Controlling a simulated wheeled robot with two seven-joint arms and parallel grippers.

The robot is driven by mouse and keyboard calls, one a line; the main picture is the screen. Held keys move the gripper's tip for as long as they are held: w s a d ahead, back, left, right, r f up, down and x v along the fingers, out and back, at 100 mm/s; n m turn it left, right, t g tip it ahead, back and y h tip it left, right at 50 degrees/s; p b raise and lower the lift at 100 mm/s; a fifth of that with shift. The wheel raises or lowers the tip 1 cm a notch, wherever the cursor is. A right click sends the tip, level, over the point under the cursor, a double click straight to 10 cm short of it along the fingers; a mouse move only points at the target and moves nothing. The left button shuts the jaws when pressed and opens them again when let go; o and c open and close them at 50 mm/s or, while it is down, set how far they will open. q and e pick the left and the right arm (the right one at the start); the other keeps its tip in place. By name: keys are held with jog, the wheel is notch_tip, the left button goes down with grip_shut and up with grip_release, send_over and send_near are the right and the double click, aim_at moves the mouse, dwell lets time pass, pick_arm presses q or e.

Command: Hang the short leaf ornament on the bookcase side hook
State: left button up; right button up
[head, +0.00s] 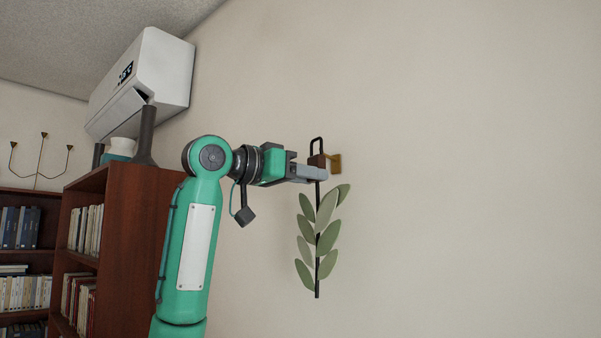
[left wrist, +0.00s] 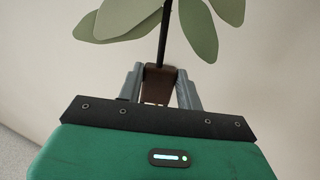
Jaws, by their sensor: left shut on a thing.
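The leaf ornament (head: 326,236) hangs upright in the head view, with green leaves on a thin black stem, a brown block and a black loop on top. My left gripper (head: 314,173) is shut on the brown block, which also shows between the fingers in the left wrist view (left wrist: 157,86). The brass wall hook (head: 336,163) is just right of the block, partly hidden behind it. The black loop rises above the hook's height; I cannot tell whether it is around the hook. My right gripper is not in view.
A dark red-brown bookcase (head: 133,215) with books stands at the left. A tall dark vase (head: 146,135) and a pale pot (head: 121,147) stand on top of it. An air conditioner (head: 150,80) is mounted above. The wall right of the ornament is clear.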

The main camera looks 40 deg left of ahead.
aim_at(311, 187)
pick_arm(q)
jog(key=shift+w+d+p, duration=0.1)
jog(key=shift+w+p, duration=0.25)
jog(key=shift+w, duration=0.95)
jog(key=shift+w+f+b, duration=0.4)
jog(key=shift+w+f, duration=0.1)
jog(key=shift+f, duration=0.4)
jog(key=o, duration=1.1)
jog(key=shift+o, duration=0.2)
jog(key=shift+s, duration=0.1)
jog(key=shift+s+f+b, duration=0.1)
jog(key=shift+s+b, duration=0.2)
jog(key=shift+b, duration=0.1)
jog(key=b+v, duration=0.5)
jog(key=v, duration=0.8)
jog(key=shift+r+b, duration=0.2)
jog(key=shift+b, duration=0.2)
